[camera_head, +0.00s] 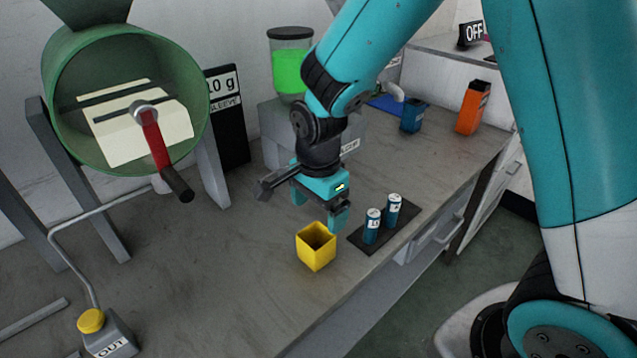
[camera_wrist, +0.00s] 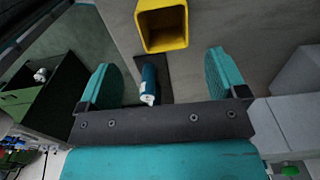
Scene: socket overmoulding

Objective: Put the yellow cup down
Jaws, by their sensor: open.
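The yellow cup (camera_head: 316,247) is a square, open-topped cup standing upright on the grey bench. It looks empty. In the wrist view the yellow cup (camera_wrist: 163,26) is at the top, beyond the fingertips and apart from them. My gripper (camera_head: 318,208) is above the bench, just behind and above the cup, with its fingers spread. In the wrist view my gripper (camera_wrist: 163,72) is open, with nothing held between its fingers.
Two blue-and-white cylinders (camera_head: 372,226) stand on a dark mat (camera_head: 360,242) right of the cup. A blue box (camera_head: 412,117) and an orange box (camera_head: 472,108) stand farther back. A green drum (camera_head: 62,98) with a red-handled lever is at left. Bench left of the cup is clear.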

